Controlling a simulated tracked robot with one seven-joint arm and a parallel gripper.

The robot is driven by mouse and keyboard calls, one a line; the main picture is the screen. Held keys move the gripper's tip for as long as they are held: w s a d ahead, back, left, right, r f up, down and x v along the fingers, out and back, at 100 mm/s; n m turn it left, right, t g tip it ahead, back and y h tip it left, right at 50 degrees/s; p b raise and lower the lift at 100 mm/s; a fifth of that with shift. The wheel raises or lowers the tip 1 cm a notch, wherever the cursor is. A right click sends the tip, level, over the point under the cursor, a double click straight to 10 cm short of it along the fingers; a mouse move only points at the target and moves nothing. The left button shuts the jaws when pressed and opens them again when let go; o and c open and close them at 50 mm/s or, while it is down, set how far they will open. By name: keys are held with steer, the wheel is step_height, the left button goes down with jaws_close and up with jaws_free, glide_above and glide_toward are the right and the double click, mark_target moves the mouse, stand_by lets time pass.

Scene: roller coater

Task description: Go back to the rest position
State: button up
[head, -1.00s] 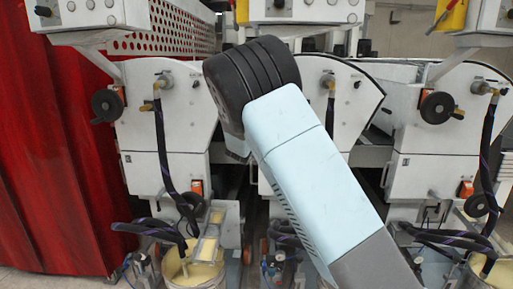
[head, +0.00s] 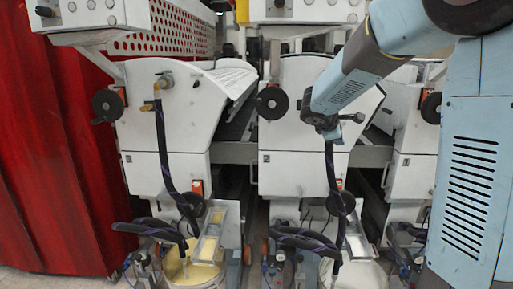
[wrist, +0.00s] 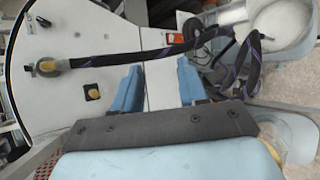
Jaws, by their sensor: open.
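My gripper (head: 332,132) is in the upper right of the head view, in front of the middle coater unit (head: 300,150). In the wrist view my gripper (wrist: 157,86) shows two blue fingers set wide apart with nothing between them. Behind the gap is the pale front panel of a machine. A black hose (wrist: 150,53) with a brass fitting runs across the wrist view beyond the fingers. From the pictures I cannot tell how far the fingers are from the panel.
A left coater unit (head: 165,140) stands beside a red curtain-like panel (head: 50,150). A bucket of yellow liquid (head: 192,272) and a pale bucket (head: 357,272) stand low in front, with hoses and metal troughs. Dark handwheels (head: 271,103) stick out from the units.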

steer(key=s+d+m+g+y, duration=0.15)
steer(key=s+m, duration=0.45)
steer(key=s, duration=0.7)
steer(key=s+d+m+g+y, duration=0.1)
steer(key=s+m+g+y, duration=0.3)
steer(key=s, duration=0.9)
steer(key=s+a+m+t+y, duration=0.1)
steer(key=s+a+m, duration=0.4)
steer(key=s, duration=0.5)
steer(key=shift+s+a+f+t+y, duration=0.15)
steer(key=shift+a+f+t+y, duration=0.2)
steer(key=shift+t, duration=0.4)
steer(key=shift+d+f, duration=0.1)
